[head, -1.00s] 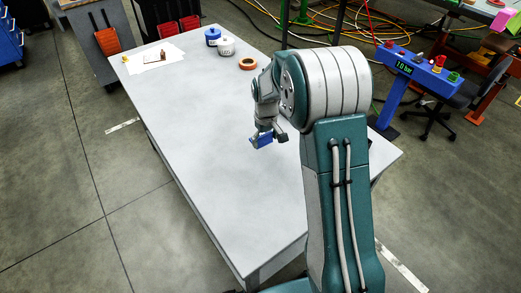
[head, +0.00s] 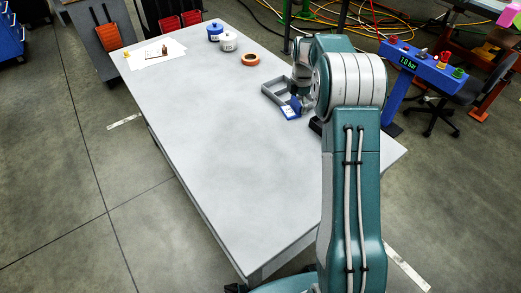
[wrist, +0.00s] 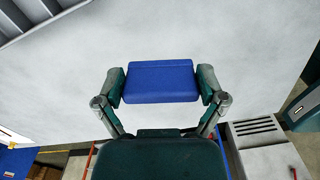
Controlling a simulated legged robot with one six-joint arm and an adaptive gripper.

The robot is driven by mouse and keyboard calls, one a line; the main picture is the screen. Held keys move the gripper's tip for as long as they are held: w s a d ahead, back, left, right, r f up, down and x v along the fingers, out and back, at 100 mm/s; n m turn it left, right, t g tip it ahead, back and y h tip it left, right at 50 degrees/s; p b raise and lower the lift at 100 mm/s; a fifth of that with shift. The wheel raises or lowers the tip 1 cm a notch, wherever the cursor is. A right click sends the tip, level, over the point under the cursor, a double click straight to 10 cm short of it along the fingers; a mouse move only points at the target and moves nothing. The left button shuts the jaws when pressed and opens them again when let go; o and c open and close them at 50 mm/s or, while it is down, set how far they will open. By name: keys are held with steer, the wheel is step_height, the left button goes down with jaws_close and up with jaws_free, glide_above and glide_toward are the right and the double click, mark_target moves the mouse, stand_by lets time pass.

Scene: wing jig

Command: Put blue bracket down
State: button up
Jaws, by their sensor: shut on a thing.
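The blue bracket (head: 290,112) is held at the end of my arm, over the right part of the grey table (head: 210,150). In the wrist view the blue bracket (wrist: 160,85) shows as a blue block with a finger pressed on each side. My gripper (wrist: 161,78) is shut on it. In the head view my gripper (head: 299,103) is partly hidden by my arm. The bracket is just beside a grey divided tray (head: 271,94). I cannot tell whether it touches the table.
The grey tray also shows at the upper left of the wrist view (wrist: 40,18). An orange tape roll (head: 250,59), a white pot (head: 228,41), a blue pot (head: 215,31) and papers (head: 155,53) lie toward the far end. The table's middle and near left are clear.

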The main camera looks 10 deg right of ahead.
steer(key=d+n, duration=0.2)
steer(key=n, duration=0.1)
glide_toward(266, 147)
steer(key=shift+w+d+f, duration=0.2)
steer(key=shift+d+f, duration=0.05)
steer(key=shift+d, duration=0.35)
steer(key=shift+w+d+f, duration=0.15)
steer(key=shift+d+f, duration=0.05)
steer(key=shift+d, duration=0.35)
steer(key=shift+s+a+f, duration=0.1)
steer(key=shift+a+f, duration=0.3)
steer(key=shift+f, duration=0.1)
steer(key=f, duration=0.2)
steer(key=a+f, duration=0.1)
steer(key=f, duration=0.1)
steer(key=shift+s+a+f, duration=0.15)
steer(key=shift+a+f, duration=0.05)
steer(key=shift+f, duration=0.2)
steer(key=o, duration=0.8)
steer(key=shift+f, duration=0.1)
steer(key=shift+o, duration=0.2)
